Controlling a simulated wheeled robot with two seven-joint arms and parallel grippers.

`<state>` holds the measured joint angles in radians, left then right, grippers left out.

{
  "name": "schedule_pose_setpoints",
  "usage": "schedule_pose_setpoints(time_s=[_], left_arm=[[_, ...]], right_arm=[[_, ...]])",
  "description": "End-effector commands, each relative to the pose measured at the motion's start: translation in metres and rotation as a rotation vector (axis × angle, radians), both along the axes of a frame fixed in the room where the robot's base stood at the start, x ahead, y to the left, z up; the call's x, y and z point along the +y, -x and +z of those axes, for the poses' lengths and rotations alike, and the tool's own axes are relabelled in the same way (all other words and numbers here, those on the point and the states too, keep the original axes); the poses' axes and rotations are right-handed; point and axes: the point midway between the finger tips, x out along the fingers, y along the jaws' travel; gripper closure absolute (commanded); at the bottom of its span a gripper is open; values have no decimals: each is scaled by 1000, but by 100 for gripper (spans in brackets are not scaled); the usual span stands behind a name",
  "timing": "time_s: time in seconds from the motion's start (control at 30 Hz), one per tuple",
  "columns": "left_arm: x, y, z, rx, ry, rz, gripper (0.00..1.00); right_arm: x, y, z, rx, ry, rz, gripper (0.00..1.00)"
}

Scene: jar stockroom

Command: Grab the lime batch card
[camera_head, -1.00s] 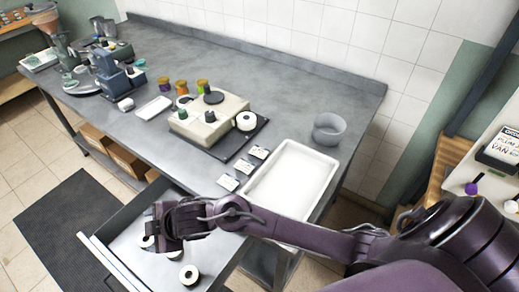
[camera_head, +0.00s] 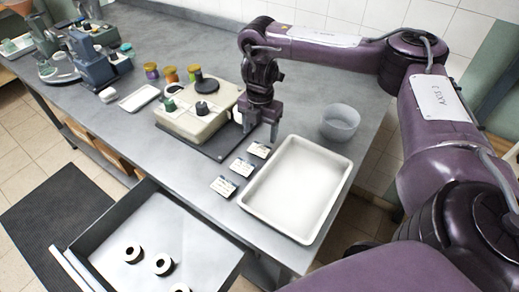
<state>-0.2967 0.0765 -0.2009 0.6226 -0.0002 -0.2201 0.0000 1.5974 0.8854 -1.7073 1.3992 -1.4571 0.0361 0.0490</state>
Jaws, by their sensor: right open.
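Three small white batch cards lie in a slanted row on the steel table, left of the white tray: a near card (camera_head: 223,186), a middle card (camera_head: 242,167) and a far card (camera_head: 259,150). Their print is too small to tell which is the lime one. My right gripper (camera_head: 261,132) points down just beyond the far card, between the beige machine and the tray. Its jaws are open with nothing visible between them. My left gripper is not in view.
The empty white tray (camera_head: 325,160) and a grey bowl (camera_head: 340,122) stand to the right. The beige machine (camera_head: 195,118) stands left of the gripper, with several small jars (camera_head: 170,74) behind.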

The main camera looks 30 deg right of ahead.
Motion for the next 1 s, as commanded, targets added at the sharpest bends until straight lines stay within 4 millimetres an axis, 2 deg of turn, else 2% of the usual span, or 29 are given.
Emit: schedule_pose_setpoints(time_s=[0.2,0.53,0.83,0.87,1.0], left_arm=[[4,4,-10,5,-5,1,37],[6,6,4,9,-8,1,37],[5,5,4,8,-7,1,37],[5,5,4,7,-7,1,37],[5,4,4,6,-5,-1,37]], right_arm=[[-2,1,-25,8,0,-6,33],[0,-2,-66,6,2,-5,33],[0,-3,-75,2,1,-4,33],[0,-3,-75,2,1,-4,34],[0,-3,-74,2,1,-4,52]])
